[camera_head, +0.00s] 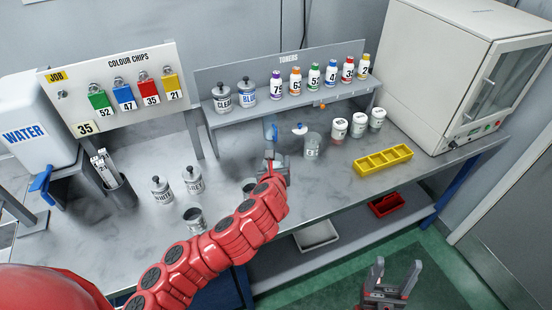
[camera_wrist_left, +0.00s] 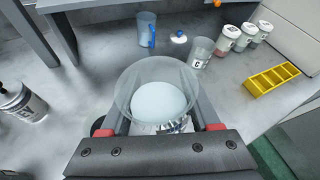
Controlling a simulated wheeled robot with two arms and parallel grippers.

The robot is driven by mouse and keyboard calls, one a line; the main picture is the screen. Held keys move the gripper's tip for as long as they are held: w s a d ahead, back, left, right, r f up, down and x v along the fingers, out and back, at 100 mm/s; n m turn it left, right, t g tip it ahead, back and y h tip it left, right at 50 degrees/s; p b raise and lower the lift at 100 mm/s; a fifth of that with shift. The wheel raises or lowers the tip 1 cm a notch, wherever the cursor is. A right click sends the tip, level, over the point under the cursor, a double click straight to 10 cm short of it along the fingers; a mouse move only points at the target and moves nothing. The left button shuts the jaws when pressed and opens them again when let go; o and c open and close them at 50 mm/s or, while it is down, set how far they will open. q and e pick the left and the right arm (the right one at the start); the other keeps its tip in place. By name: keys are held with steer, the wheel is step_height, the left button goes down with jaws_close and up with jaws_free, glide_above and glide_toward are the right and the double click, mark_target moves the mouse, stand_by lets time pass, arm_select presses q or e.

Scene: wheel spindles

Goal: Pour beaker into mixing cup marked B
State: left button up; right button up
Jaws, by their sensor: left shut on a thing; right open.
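My left gripper (camera_head: 272,164) is shut on a clear round cup (camera_wrist_left: 157,92) with whitish contents, seen from above in the left wrist view. In the head view my gripper and arm mostly hide this cup. A clear cup (camera_head: 311,146) stands to the right on the bench; its label reads C in the left wrist view (camera_wrist_left: 201,52). A blue-tinted beaker (camera_head: 270,129) stands beyond my left gripper and also shows in the left wrist view (camera_wrist_left: 147,30). I cannot read a B mark on any cup. My right gripper (camera_head: 390,278) is open and empty, low in front of the bench.
Several white-lidded jars (camera_head: 358,125) and a yellow tray (camera_head: 383,160) stand to the right. Labelled cans (camera_head: 193,181) stand left of my left arm. A toner shelf (camera_head: 290,105) runs along the back. A white cabinet (camera_head: 455,75) closes the right end.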

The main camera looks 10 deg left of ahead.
arm_select(q)
steer(key=f+n+h, duration=0.1)
steer(key=f+n+h+b, duration=0.1)
steer(key=f, duration=0.1)
steer(key=f+n, duration=0.1)
steer(key=f, duration=0.1)
steer(key=shift+a+f+n+h+b, duration=0.2)
steer(key=shift+a+n+h+b, duration=0.1)
steer(key=shift+n+h+b, duration=0.1)
steer(key=shift+f+t, duration=0.2)
steer(key=shift+t, duration=0.1)
steer(key=shift+f+n+h, duration=0.1)
steer(key=shift+n+h, duration=0.3)
steer(key=shift+n, duration=0.2)
stand_by(0.4)
steer(key=shift+d+n+h, duration=0.1)
steer(key=shift+n+h, duration=0.4)
steer(key=shift+n, duration=0.3)
stand_by(2.1)
steer(key=shift+r+n+t+h, duration=0.4)
steer(key=shift+r+n+h, duration=0.1)
steer(key=shift+n, duration=0.2)
stand_by(2.2)
